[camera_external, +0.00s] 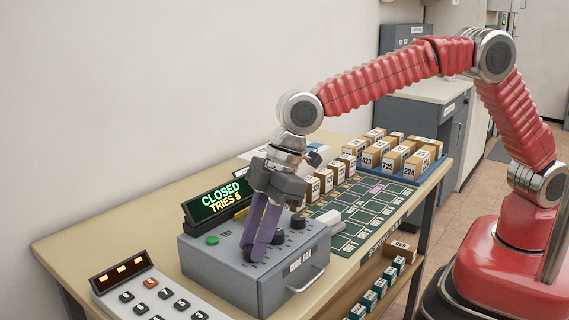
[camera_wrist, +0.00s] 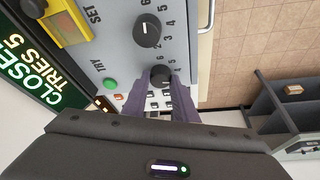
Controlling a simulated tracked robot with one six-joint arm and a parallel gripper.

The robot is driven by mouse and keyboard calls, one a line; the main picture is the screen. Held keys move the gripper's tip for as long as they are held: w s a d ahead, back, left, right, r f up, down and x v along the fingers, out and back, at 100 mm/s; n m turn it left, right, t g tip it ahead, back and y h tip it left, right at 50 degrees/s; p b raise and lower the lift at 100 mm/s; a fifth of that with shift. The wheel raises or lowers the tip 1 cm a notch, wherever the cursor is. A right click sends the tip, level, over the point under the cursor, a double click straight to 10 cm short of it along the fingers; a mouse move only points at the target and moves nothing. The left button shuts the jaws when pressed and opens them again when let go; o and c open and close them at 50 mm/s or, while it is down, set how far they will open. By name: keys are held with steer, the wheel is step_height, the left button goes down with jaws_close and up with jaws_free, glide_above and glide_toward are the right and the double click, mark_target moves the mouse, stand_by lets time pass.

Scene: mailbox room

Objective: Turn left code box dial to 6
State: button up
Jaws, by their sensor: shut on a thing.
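The grey code box (camera_external: 287,276) stands on the table with its dials in a row on top. My gripper (camera_external: 256,251) reaches down from above with its purple fingers around the left dial, hiding most of it in the outside view. In the wrist view the black left dial (camera_wrist: 160,75) sits between the two fingertips, and my gripper (camera_wrist: 160,88) is shut on it. Numbers show beside it, but I cannot tell where its pointer stands. The middle dial (camera_external: 278,237) is free beside the gripper; it also shows in the wrist view (camera_wrist: 147,30) with a white pointer line.
The display (camera_external: 222,201) behind the box reads CLOSED, TRIES 5. A green button (camera_external: 212,240) is on the box, and a front handle (camera_external: 305,277) sticks out. A keypad (camera_external: 150,297) stands at left. Numbered parcels (camera_external: 372,158) and a green sorting mat (camera_external: 345,243) lie to the right.

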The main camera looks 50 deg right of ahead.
steer(key=n+g, duration=0.1)
steer(key=n, duration=0.3)
steer(key=shift+w+g, duration=0.2)
steer(key=shift+g, duration=0.2)
steer(key=n, duration=0.2)
steer(key=n+g, duration=0.1)
steer(key=n, duration=0.1)
steer(key=shift+w+n+g, duration=0.15)
steer(key=shift+n+g, duration=0.15)
steer(key=n+g+h, duration=0.1)
steer(key=n, duration=0.3)
steer(key=shift+w+a, duration=0.1)
steer(key=shift+n+g+h, duration=0.5)
steer(key=shift+n, duration=1.6)
steer(key=o, duration=1)
steer(key=shift+o, duration=0.2)
steer(key=shift+m+y, duration=0.3)
steer(key=shift+m, duration=0.7)
